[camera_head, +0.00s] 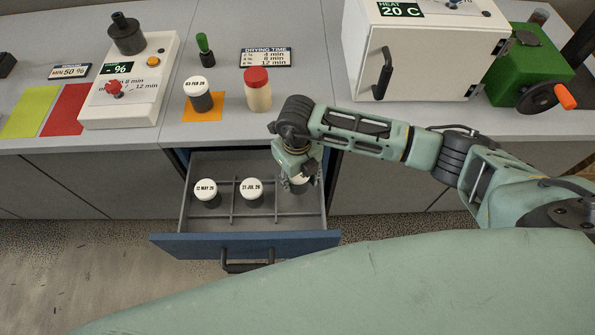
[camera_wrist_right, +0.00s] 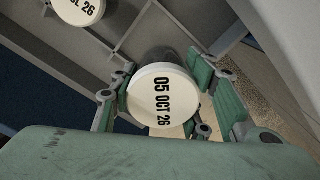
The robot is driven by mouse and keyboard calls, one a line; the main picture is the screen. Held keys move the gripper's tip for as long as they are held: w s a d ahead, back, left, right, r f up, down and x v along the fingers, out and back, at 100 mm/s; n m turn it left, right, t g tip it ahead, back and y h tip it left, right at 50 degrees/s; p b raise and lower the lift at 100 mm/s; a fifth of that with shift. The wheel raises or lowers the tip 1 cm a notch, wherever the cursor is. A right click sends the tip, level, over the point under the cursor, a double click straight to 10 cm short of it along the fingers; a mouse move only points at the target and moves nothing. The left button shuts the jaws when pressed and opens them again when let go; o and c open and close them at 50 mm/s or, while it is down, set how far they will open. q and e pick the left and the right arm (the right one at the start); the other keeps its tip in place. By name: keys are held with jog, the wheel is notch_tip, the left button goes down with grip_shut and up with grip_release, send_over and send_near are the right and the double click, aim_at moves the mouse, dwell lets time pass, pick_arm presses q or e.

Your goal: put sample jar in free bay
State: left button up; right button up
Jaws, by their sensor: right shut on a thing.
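My right gripper (camera_head: 299,183) is shut on a sample jar with a white lid reading 05 OCT 26 (camera_wrist_right: 158,97). It is at the right end of the open drawer (camera_head: 246,243); I cannot tell whether the jar rests on the drawer floor. In the head view the gripper mostly hides this jar. Jars labelled 12 MAY 26 (camera_head: 206,191) and 21 JUL 26 (camera_head: 251,189) stand upright in the drawer's left and middle bays. Another jar, 03 FEB 26 (camera_head: 198,96), stands on an orange square (camera_head: 202,116) on the counter. My left gripper is out of view.
A red-lidded jar (camera_head: 257,92) and a small green-topped tool (camera_head: 204,49) stand on the counter above the drawer. A white heater box (camera_head: 432,60) and a green crank machine (camera_head: 528,66) are at right. A moisture device (camera_head: 128,88) is at left.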

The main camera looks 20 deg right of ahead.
jog(key=shift+f+b, duration=3.45)
jog(key=shift+f, duration=0.5)
jog(key=shift+f, duration=0.3)
jog(key=o, duration=1.3)
notch_tip(320, 180, up, 12)
jog(key=shift+r, duration=0.1)
